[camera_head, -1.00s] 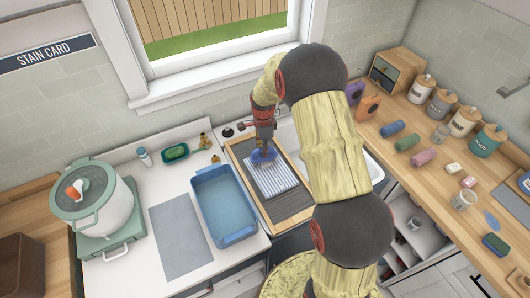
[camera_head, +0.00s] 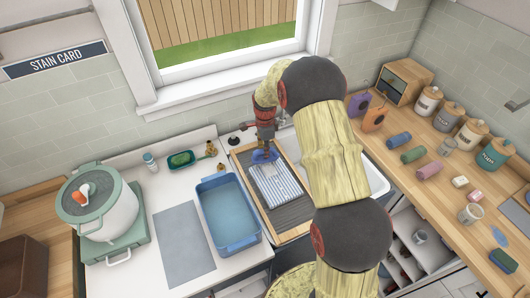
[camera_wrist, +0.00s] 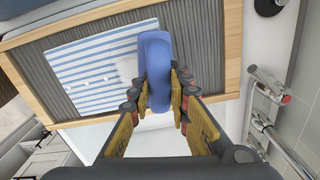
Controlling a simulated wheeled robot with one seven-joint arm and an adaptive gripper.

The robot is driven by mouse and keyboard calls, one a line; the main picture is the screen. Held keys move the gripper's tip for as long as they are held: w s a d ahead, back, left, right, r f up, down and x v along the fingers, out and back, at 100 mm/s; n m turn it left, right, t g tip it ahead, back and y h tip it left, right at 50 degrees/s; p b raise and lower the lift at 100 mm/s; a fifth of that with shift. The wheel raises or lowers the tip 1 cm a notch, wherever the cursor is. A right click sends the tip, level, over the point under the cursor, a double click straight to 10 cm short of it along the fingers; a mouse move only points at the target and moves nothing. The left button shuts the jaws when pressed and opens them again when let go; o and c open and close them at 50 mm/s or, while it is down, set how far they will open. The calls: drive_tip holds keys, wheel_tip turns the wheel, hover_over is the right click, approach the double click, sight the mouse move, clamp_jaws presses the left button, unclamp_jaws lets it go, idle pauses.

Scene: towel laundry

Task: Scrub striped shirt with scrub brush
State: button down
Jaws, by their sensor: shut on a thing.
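The blue-and-white striped shirt (camera_head: 278,187) lies flat on the grey ribbed washboard (camera_head: 295,214) with a wooden frame. It also shows in the wrist view (camera_wrist: 90,68), with a few small white specks on it. My gripper (camera_head: 266,148) is at the far end of the board. In the wrist view my gripper (camera_wrist: 160,88) is shut on the blue scrub brush (camera_wrist: 155,60). The brush is over the shirt's edge; its underside is hidden, so I cannot tell whether it touches the cloth. The brush also shows in the head view (camera_head: 264,156).
A blue basin (camera_head: 229,240) stands left of the board, beside a grey mat (camera_head: 184,245). A pot (camera_head: 99,205) sits further left. A green dish (camera_head: 181,159) is near the back wall. A faucet (camera_wrist: 268,90) is close to my gripper. Canisters and rolled cloths line the right counter.

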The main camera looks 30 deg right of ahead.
drive_tip(key=shift+r+p, duration=1.15)
drive_tip(key=shift+r, duration=1.4)
drive_tip(key=shift+r, duration=0.1)
drive_tip(key=shift+r+p, duration=0.85)
drive_tip(key=shift+r, duration=0.6)
drive_tip(key=shift+f, duration=0.1)
